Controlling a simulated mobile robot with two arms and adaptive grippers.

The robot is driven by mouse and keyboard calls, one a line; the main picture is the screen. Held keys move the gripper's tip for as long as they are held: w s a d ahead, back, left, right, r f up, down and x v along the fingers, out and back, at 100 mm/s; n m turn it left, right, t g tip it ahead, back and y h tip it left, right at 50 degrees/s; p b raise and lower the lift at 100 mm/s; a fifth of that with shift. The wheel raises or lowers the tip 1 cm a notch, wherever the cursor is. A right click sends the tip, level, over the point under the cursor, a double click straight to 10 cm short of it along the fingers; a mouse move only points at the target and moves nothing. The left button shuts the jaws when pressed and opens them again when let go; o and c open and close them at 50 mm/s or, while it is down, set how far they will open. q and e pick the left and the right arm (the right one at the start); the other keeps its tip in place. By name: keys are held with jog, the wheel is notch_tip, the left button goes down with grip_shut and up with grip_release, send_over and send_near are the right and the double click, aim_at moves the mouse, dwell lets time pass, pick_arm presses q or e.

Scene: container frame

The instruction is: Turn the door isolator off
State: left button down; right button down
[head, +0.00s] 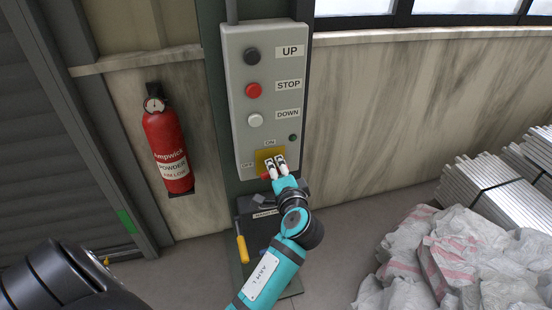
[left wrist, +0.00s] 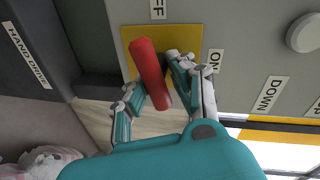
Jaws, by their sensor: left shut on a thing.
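The door isolator has a red handle (left wrist: 150,72) on a yellow plate (left wrist: 131,36), low on the grey control box (head: 236,97). In the left wrist view, the OFF label (left wrist: 157,8) is above the plate and the ON label (left wrist: 214,61) to its right. The handle's long axis looks nearer to OFF than to ON; its exact setting is hard to tell. My left gripper (head: 275,162) is at the plate, its fingers on either side of the handle and shut on it. In the head view the fingers hide much of the handle. My right gripper is not in view.
Above the isolator are a black UP button (head: 252,56), a red STOP button (head: 253,90) and a white DOWN button (head: 255,120). A fire extinguisher (head: 167,146) hangs to the left. White sacks (head: 455,255) and stacked metal bars (head: 492,185) lie at the right.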

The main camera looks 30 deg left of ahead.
pick_arm(q)
jog(key=shift+d+f+m+g+p, duration=0.15)
jog(key=shift+f+m+g+p, duration=0.3)
jog(key=shift+m+p, duration=0.6)
jog(key=shift+f, duration=0.1)
jog(key=shift+s+f, duration=0.1)
jog(key=c, duration=1.2)
grip_release()
jog(key=shift+r, duration=0.25)
